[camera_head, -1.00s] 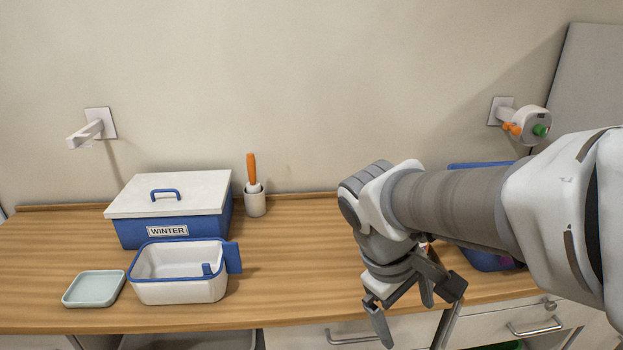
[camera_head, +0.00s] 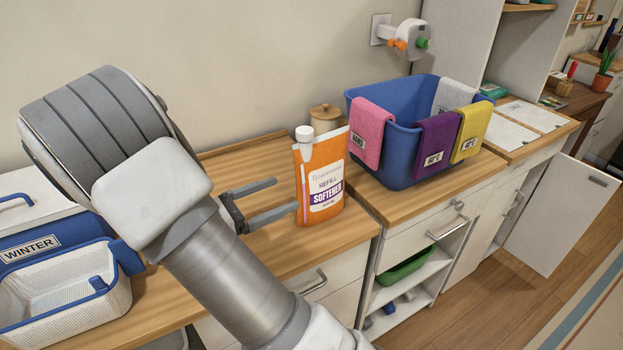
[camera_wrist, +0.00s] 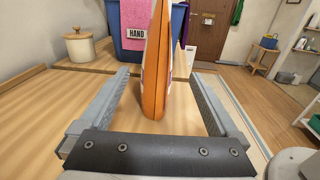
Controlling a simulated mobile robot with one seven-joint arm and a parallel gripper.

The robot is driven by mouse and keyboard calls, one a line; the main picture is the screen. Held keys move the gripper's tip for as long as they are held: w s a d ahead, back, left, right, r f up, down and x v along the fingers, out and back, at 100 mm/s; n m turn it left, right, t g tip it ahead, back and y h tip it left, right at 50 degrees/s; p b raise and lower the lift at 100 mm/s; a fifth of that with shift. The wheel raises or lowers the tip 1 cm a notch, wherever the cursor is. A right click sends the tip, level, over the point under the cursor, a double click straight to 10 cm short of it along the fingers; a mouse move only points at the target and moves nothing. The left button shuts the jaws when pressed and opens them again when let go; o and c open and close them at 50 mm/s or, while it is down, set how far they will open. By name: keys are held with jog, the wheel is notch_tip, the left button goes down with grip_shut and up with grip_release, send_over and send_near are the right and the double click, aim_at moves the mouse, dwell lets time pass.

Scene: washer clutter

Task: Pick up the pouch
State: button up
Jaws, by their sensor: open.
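The pouch (camera_head: 322,178) is an orange and white softener refill with a white cap. It stands upright on the wooden counter in the head view. In the wrist view the pouch (camera_wrist: 157,75) is seen edge-on, ahead of and between the two fingers. My gripper (camera_head: 285,198) is open and level, just left of the pouch, with its fingers pointing at it. In the wrist view my gripper (camera_wrist: 165,78) shows a finger on each side, with a gap between each finger and the pouch. No contact is visible.
A blue basket (camera_head: 397,105) with several coloured cloths stands right of the pouch. A lidded jar (camera_head: 325,118) is behind it. A blue WINTER box (camera_head: 45,250) and white bin (camera_head: 70,300) are at left. The counter's front edge (camera_head: 345,240) is close to the pouch.

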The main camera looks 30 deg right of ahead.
aim_at(321, 177)
jog(key=d, duration=0.4)
jog(key=d+b, duration=0.1)
jog(key=d, duration=0.7)
jog(key=shift+w+f, duration=0.25)
jog(key=shift+w, duration=0.05)
jog(key=shift+a, duration=0.1)
jog(key=shift+c, duration=0.2)
grip_shut()
